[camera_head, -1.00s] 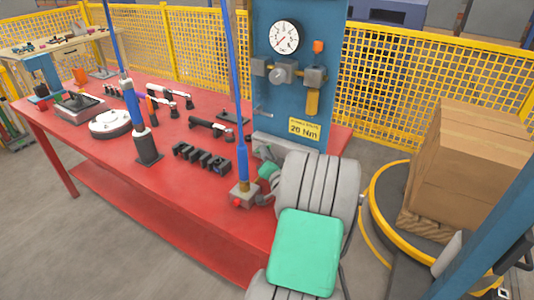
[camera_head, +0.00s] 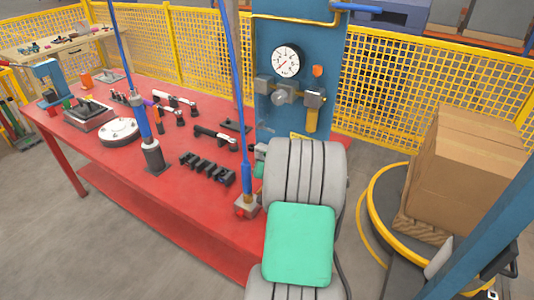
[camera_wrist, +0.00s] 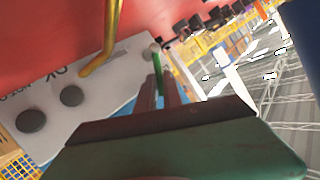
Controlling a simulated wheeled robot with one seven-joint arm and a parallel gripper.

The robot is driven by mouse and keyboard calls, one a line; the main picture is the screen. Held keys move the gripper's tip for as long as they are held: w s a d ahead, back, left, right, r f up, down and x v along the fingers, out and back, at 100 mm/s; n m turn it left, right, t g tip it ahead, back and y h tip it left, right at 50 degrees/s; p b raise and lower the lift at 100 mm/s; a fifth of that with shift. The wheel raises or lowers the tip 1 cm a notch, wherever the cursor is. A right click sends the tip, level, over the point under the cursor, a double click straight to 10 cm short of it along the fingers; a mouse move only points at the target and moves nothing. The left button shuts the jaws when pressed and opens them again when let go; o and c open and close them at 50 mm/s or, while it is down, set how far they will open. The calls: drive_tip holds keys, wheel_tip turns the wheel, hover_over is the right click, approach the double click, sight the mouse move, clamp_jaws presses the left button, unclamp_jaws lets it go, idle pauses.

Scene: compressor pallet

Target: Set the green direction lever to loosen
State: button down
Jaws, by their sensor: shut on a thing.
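The green direction lever (camera_wrist: 157,72) shows in the wrist view as a thin green bar with a pale round end, beside a light grey plate. My gripper (camera_wrist: 161,88) reaches toward it from below in that view, its two narrow fingers close together around the bar. It is shut on the lever. The lever's setting cannot be read from here. In the head view my arm covers the gripper and the lever.
The grey plate (camera_wrist: 110,85) carries dark round buttons (camera_wrist: 72,96) and a yellow bent rod (camera_wrist: 104,50). The red table (camera_head: 190,216) holds tools and a black rack (camera_head: 208,169). A blue panel with a gauge (camera_head: 285,60) stands behind my arm. A cardboard box (camera_head: 465,165) is at right.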

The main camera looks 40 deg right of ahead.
drive_tip(key=c, duration=1.5)
unclamp_jaws()
drive_tip(key=v, duration=0.7)
drive_tip(key=shift+s+a+r+b, duration=0.15)
drive_tip(key=shift+s+a+b, duration=0.05)
drive_tip(key=shift+s+b, duration=0.2)
drive_tip(key=shift+c, duration=0.2)
